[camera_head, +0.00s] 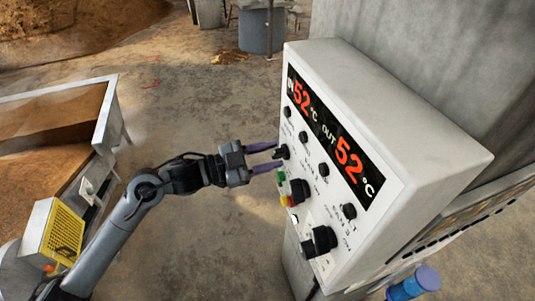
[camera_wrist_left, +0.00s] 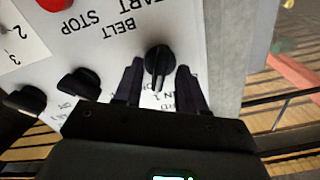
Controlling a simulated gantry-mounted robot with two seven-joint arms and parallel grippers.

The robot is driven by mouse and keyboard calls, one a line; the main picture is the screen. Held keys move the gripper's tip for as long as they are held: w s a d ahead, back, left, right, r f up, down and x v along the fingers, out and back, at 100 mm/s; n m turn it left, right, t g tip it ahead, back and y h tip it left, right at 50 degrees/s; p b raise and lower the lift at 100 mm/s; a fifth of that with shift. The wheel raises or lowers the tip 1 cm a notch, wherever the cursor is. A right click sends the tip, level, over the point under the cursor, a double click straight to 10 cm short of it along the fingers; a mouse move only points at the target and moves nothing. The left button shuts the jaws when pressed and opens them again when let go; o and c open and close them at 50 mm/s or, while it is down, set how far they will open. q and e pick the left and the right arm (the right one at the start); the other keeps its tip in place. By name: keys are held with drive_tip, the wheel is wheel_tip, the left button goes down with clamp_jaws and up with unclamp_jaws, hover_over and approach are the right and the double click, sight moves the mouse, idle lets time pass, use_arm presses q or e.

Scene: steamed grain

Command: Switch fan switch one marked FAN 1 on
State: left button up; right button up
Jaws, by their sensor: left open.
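A white control box (camera_head: 430,133) with a sloped panel stands right of centre in the head view. My left gripper (camera_head: 277,156) is open at the panel's left edge. Its two dark fingers stand either side of a black rotary knob (camera_head: 283,152). In the left wrist view, this knob (camera_wrist_left: 158,60) sits between the open fingertips (camera_wrist_left: 160,82), with a gap on both sides. The lettering by the knob is upside down and partly hidden by the fingers; an ending like "N 1" shows. My right gripper is not in view.
Other black knobs (camera_wrist_left: 80,84) and (camera_wrist_left: 25,100) sit beside it, and a red STOP button (camera_wrist_left: 52,4) above. A grain-filled trough (camera_head: 110,98) stands at left; floor (camera_head: 215,120) lies between.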

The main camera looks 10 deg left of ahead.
use_arm(q)
clamp_jaws()
drive_tip(key=b, duration=0.1)
drive_tip(key=m+b, duration=0.1)
drive_tip(key=shift+f+m+b, duration=0.25)
drive_tip(key=shift+m+b, duration=0.4)
drive_tip(key=shift+m, duration=0.05)
drive_tip(key=shift+r+m, duration=0.25)
drive_tip(key=shift+m, duration=0.05)
unclamp_jaws()
drive_tip(key=shift+a, duration=0.1)
